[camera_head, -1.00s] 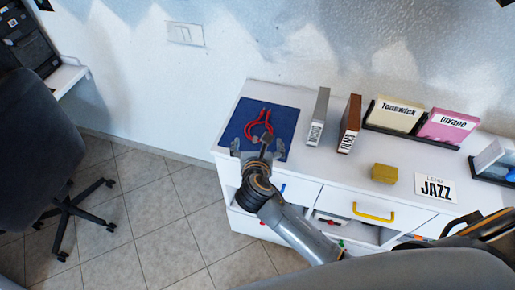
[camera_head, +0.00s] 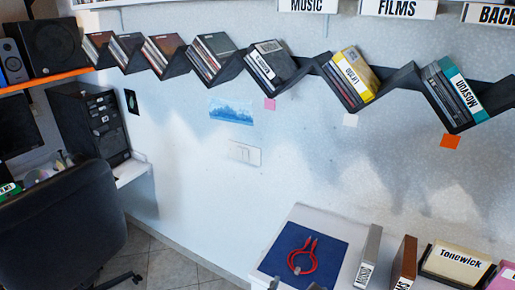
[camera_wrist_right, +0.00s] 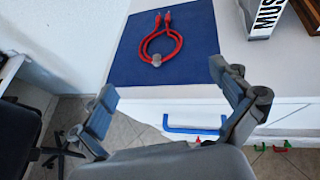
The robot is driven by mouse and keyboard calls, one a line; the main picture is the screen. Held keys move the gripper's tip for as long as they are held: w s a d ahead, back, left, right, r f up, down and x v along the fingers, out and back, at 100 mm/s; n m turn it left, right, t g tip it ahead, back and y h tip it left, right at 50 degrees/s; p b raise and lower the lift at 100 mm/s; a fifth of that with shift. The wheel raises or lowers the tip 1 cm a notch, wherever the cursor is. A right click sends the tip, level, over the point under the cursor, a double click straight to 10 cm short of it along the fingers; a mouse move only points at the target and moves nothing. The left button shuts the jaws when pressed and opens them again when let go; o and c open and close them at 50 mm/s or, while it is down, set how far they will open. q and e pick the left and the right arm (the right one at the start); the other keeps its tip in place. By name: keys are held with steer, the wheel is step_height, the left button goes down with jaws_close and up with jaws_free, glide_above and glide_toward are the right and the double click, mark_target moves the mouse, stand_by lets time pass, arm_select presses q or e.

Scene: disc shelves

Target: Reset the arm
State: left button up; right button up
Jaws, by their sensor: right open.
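My right gripper (camera_wrist_right: 165,88) is open and empty in the wrist view, its two fingers spread wide at the front edge of the white cabinet. Beyond the fingers, a red cable (camera_wrist_right: 161,40) lies looped on a blue mat (camera_wrist_right: 200,75), apart from the gripper. In the head view the red cable (camera_head: 303,257) and blue mat (camera_head: 330,262) show at the lower middle. My left gripper is in neither view.
A zigzag wall shelf (camera_head: 297,70) holds several discs. On the white cabinet (camera_head: 310,215) stand a grey case (camera_head: 371,248), a brown case (camera_head: 405,258) and a cream Tonewick box (camera_head: 457,262). A dark chair (camera_head: 60,220) stands at the left.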

steer(key=s+d+f+m+g+y, duration=0.2)
steer(key=s+d+f+m+g, duration=0.15)
steer(key=s+m, duration=0.95)
steer(key=s+d+f+m+g+y, duration=0.4)
steer(key=s+m, duration=0.5)
steer(key=m, duration=0.8)
step_height(320, 180, down, 23)
steer(key=s+g+h, duration=0.1)
steer(key=g, duration=0.2)
steer(key=s+d+f, duration=0.2)
steer(key=s+f, duration=1.5)
steer(key=shift+s+f+n+g+h, duration=0.15)
steer(key=shift+f+n+g+h, duration=0.05)
steer(key=shift+n+g+h, duration=0.15)
